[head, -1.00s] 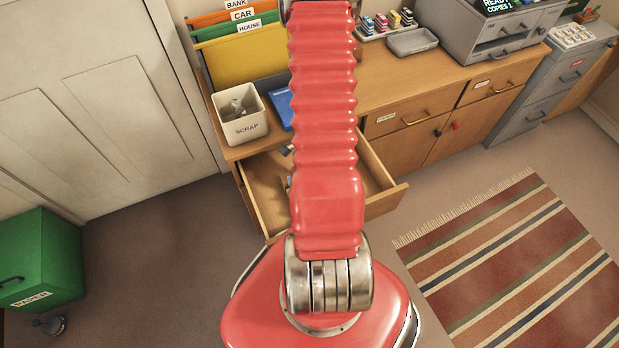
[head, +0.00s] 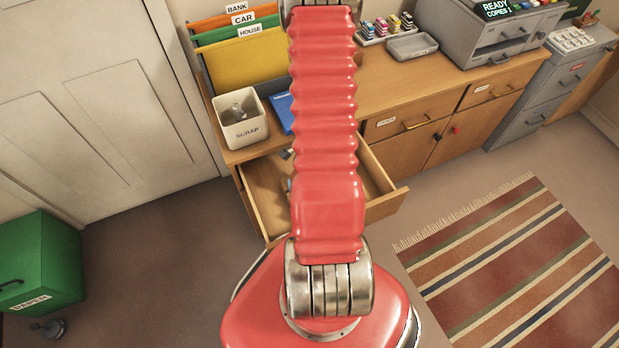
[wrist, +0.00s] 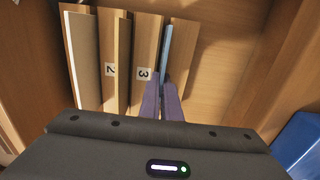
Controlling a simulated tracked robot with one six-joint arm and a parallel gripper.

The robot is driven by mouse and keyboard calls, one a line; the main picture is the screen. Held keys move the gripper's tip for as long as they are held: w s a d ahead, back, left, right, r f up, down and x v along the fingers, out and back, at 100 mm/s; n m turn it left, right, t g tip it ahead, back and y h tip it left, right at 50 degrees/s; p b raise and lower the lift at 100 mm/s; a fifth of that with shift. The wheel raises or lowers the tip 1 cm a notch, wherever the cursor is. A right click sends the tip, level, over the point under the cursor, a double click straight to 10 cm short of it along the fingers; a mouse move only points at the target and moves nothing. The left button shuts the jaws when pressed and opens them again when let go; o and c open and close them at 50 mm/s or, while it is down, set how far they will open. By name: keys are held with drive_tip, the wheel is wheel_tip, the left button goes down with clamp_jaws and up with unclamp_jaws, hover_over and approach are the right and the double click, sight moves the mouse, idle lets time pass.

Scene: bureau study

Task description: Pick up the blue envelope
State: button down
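In the wrist view, the blue envelope (wrist: 167,48) shows as a thin pale-blue edge standing upright in a wooden rack (wrist: 122,60), beside the label 3. My gripper (wrist: 161,86) has its two purple fingers close together, with the near end of the envelope between their tips. The fingers look shut on it, and the envelope is still within the rack.
A white edge (wrist: 72,55) stands in the rack's left slot. A blue object (wrist: 300,145) is close at right. In the head view are an open drawer (head: 388,204), a scrap bin (head: 240,132), coloured folders (head: 250,62) and a grey tray (head: 412,46).

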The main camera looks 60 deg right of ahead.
drive_tip(key=shift+r, duration=0.15)
drive_tip(key=shift+r, duration=4.8)
drive_tip(key=shift+r, duration=0.15)
